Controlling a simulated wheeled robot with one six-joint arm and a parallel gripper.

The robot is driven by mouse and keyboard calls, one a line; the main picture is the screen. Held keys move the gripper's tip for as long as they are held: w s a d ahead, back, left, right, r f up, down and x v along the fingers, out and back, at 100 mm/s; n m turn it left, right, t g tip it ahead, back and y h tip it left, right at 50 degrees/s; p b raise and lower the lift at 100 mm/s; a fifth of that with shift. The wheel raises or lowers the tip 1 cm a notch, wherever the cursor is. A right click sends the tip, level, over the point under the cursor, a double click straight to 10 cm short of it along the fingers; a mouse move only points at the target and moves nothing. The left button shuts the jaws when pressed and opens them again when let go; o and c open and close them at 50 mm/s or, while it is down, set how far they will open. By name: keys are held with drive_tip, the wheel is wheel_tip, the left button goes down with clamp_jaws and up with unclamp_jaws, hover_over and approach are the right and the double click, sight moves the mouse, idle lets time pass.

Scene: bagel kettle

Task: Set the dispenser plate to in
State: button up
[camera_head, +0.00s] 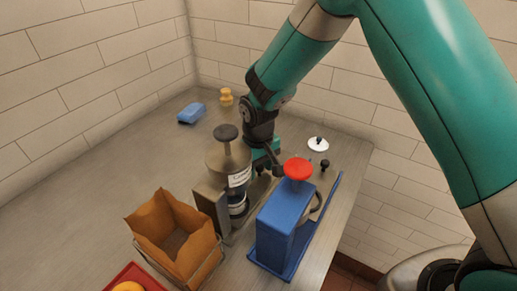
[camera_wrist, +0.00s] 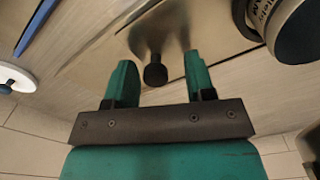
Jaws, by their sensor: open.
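The dispenser (camera_head: 229,165) is a steel cylinder with a dark knob on top and a white label. It stands in the middle of the counter, and part of it shows at the upper right of the wrist view (camera_wrist: 296,28). The dispenser plate (camera_wrist: 200,20) is a flat metal sheet with a dark round knob (camera_wrist: 155,74) at its near end. My gripper (camera_head: 270,157) is low beside the dispenser, pointing down. In the wrist view my gripper (camera_wrist: 159,66) is open, with the knob between its fingers and gaps on both sides. My arm hides part of the plate in the head view.
A blue box with a red top (camera_head: 283,222) stands on a blue tray at the front right. A brown paper bag (camera_head: 172,235) stands in front. A white lid (camera_head: 318,144) lies near the right edge. A blue sponge (camera_head: 191,113) lies at the back. The left counter is clear.

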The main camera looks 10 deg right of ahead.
wheel_tip(320, 180, up, 17)
drive_tip(key=b, duration=0.2)
idle(0.3)
